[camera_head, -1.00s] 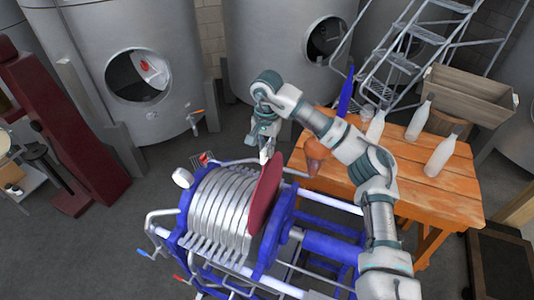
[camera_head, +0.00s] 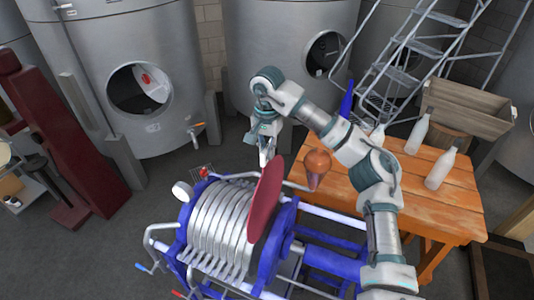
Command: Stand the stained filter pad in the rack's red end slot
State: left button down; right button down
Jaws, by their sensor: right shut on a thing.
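The stained filter pad (camera_head: 266,203) is a dark red disc, seen nearly edge-on and upright. My right gripper (camera_head: 265,157) is shut on its top edge. The pad hangs at the right end of the silver plates (camera_head: 218,225) of a blue-framed filter press (camera_head: 287,230). I cannot tell whether its lower edge touches the press. A small red and grey item (camera_head: 204,172) shows behind the press, partly hidden; I cannot tell whether it is the rack with the red end slot. My left gripper is not in view.
A wooden table (camera_head: 410,210) at the right bears white bottles (camera_head: 440,168) and a copper-brown vessel (camera_head: 317,165). A wooden crate (camera_head: 468,108) is behind. Steel tanks (camera_head: 120,60) line the back. A dark red post (camera_head: 60,130) stands left. Floor between tanks and press is mostly clear.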

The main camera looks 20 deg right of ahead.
notch_tip(320, 180, up, 12)
dwell(1.0)
jog(key=shift+f, duration=0.15)
dwell(0.9)
